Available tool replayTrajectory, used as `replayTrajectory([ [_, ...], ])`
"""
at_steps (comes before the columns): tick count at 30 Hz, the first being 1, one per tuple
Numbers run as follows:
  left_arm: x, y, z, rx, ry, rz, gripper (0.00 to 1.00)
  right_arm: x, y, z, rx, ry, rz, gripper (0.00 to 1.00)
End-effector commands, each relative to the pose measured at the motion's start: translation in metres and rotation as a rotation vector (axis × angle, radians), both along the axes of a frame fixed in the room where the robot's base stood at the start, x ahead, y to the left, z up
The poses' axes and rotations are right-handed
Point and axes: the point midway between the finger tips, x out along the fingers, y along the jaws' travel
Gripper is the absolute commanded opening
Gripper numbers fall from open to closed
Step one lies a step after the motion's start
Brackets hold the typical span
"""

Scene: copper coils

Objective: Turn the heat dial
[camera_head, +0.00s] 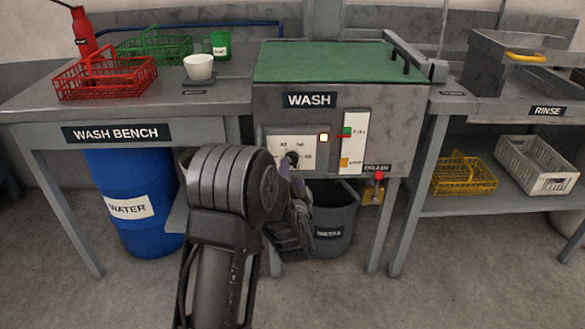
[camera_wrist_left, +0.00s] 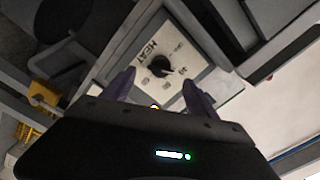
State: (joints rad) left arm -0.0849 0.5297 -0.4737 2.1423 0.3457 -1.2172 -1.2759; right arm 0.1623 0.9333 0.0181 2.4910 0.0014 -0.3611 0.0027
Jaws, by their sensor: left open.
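The heat dial (camera_wrist_left: 160,66) is a black knob on a white plate marked HEAT in the left wrist view. In the head view its white plate (camera_head: 283,147) is on the front of the grey WASH unit, and the knob is partly covered by my gripper. My left gripper (camera_head: 290,167) is at the lower part of the plate. In the left wrist view its two purple fingertips (camera_wrist_left: 158,88) are spread apart with the dial showing between and beyond them. I see no contact with the dial. My right gripper is in neither view.
A lit button (camera_head: 324,137) and a panel with green and orange marks (camera_head: 353,143) are right of the dial. A red knob (camera_head: 379,175) is below. A grey bin (camera_head: 335,215) stands under the unit. The wash bench (camera_head: 35,112) is left, a rinse shelf (camera_head: 470,204) right.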

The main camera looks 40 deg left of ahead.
Motion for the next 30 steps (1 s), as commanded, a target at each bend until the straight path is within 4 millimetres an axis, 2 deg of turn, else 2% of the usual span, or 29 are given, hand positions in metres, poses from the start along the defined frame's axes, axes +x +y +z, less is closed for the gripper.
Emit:
replayTrajectory([
  [3,-0.016,-0.013,0.002,-0.001,0.001,-0.002,0.67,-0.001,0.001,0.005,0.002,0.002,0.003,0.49],
  [9,-0.03,-0.023,0.0,0.0,0.0,0.0,0.67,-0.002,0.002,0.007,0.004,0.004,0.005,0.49],
  [26,-0.031,-0.023,0.0,-0.003,-0.002,0.0,0.67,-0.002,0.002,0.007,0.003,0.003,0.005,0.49],
  [30,-0.03,-0.024,-0.006,-0.078,-0.03,-0.005,0.67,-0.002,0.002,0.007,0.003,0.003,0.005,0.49],
])
